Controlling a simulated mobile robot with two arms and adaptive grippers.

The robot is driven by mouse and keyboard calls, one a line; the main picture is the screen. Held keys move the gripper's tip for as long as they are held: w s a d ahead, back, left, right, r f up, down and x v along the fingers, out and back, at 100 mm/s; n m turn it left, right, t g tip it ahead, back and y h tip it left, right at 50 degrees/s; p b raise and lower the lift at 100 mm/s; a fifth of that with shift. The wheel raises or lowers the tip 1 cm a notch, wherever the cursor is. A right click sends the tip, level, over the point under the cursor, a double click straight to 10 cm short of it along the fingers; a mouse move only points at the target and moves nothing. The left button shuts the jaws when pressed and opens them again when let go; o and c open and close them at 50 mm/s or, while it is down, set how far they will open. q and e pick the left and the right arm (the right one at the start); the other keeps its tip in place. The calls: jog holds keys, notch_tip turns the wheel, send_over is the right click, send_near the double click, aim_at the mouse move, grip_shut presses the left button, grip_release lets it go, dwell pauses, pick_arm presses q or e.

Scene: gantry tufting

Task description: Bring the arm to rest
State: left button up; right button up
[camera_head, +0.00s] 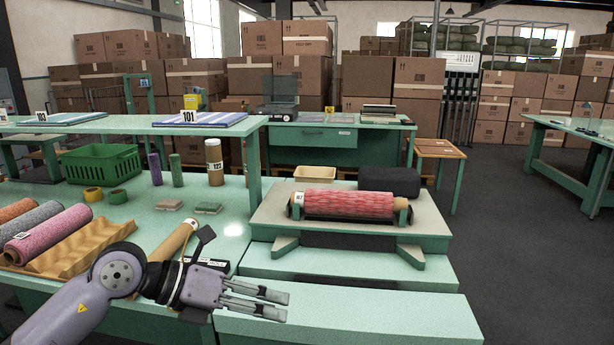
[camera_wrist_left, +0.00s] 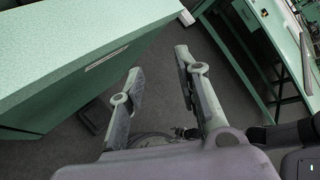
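My left arm comes in from the lower left in the head view. Its gripper (camera_head: 258,301) hangs in front of the green bench, over or near the low front step. The left wrist view shows its two fingers (camera_wrist_left: 160,75) spread apart, with only dark floor between them, so it is open and empty. A red patterned roll (camera_head: 348,203) lies in a cradle on the green stand, behind and to the right of the gripper. My right gripper is in neither view.
Pink, grey and orange rolls (camera_head: 48,232) lie by a wavy tan rack (camera_head: 75,245) at left. A tan tube (camera_head: 174,240) is partly behind my arm. A green basket (camera_head: 101,164) and upright rolls stand farther back. Open floor (camera_head: 520,235) lies at right.

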pick_arm(q)
jog(key=s+d+r+n+t+h, duration=0.35)
jog(key=d+r+n+h, duration=0.2)
jog(key=r+h, duration=0.35)
jog(key=w+a+f+n+t+y, duration=0.35)
jog(key=a+n+t+y, duration=0.4)
jog(key=n, duration=0.45)
jog(key=w+a+f+n+t+y, duration=0.2)
jog(key=a+f+n+t+y, duration=0.2)
jog(key=a+n+t+y, duration=0.65)
notch_tip(320, 180, down, 12)
jog(key=s+a+n+g+y, duration=0.1)
jog(key=s+n+g+y, duration=0.15)
jog(key=n+g, duration=0.55)
jog(key=s+a+f+n+g+y, duration=0.1)
jog(key=s+a+f+n+g, duration=0.1)
jog(key=s+f+g, duration=0.75)
jog(key=s+d+f+n+g+h, duration=0.15)
jog(key=s+f+g, duration=0.25)
jog(key=s+f, duration=0.9)
jog(key=s+f+g+p, duration=0.1)
jog(key=s+f, duration=0.2)
jog(key=f, duration=2)
jog(key=s+a+f+g, duration=0.1)
jog(key=s+a+f, duration=0.1)
jog(key=s+f, duration=1.3)
jog(key=shift+s+a+m+y+p, duration=0.35)
jog(key=shift+s+m+p, duration=0.1)
jog(key=shift+s, duration=0.4)
